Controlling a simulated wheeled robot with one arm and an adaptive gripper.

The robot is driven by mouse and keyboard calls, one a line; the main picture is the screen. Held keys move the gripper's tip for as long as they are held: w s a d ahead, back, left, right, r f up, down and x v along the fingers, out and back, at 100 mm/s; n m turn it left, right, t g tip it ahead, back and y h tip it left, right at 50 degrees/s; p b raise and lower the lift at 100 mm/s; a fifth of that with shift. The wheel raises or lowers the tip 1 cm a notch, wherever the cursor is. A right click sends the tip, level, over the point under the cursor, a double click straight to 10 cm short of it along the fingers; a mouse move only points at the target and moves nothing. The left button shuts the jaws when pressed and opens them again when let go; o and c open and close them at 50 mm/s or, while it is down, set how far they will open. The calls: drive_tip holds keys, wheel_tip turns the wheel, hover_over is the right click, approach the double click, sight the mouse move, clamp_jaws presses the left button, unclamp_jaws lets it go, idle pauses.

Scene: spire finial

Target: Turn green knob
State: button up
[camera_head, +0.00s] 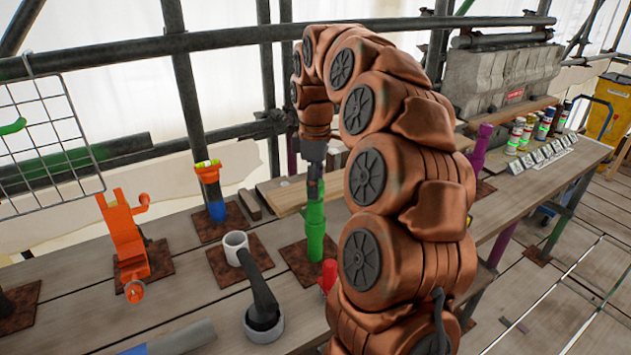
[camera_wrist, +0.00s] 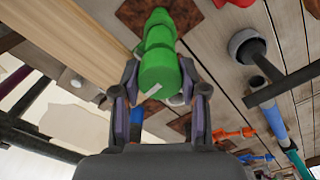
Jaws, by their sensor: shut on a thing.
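The green knob (camera_head: 315,222) is an upright green post on a rusty square plate (camera_head: 288,262) on the plank bench. My gripper (camera_head: 314,184) points down at its top. In the wrist view the green knob (camera_wrist: 160,65) reaches in between the two fingers of my gripper (camera_wrist: 158,90), which are shut on it. A small pale mark shows on its side. In the head view the fingers are small and partly dark, and my arm hides the area to the right of the knob.
A grey pipe fitting with a dark handle (camera_head: 262,300), a red piece (camera_head: 328,275), an orange crank device (camera_head: 125,238) and a blue-banded post (camera_head: 213,195) stand nearby. Several cans (camera_head: 530,128) stand at the right. Scaffold bars (camera_head: 190,100) run behind the bench.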

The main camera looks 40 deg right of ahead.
idle(0.4)
drive_tip(key=o, duration=1.1)
drive_tip(key=shift+o, duration=0.2)
drive_tip(key=shift+r, duration=0.1)
drive_tip(key=shift+r, duration=3.7)
drive_tip(key=shift+a, duration=0.15)
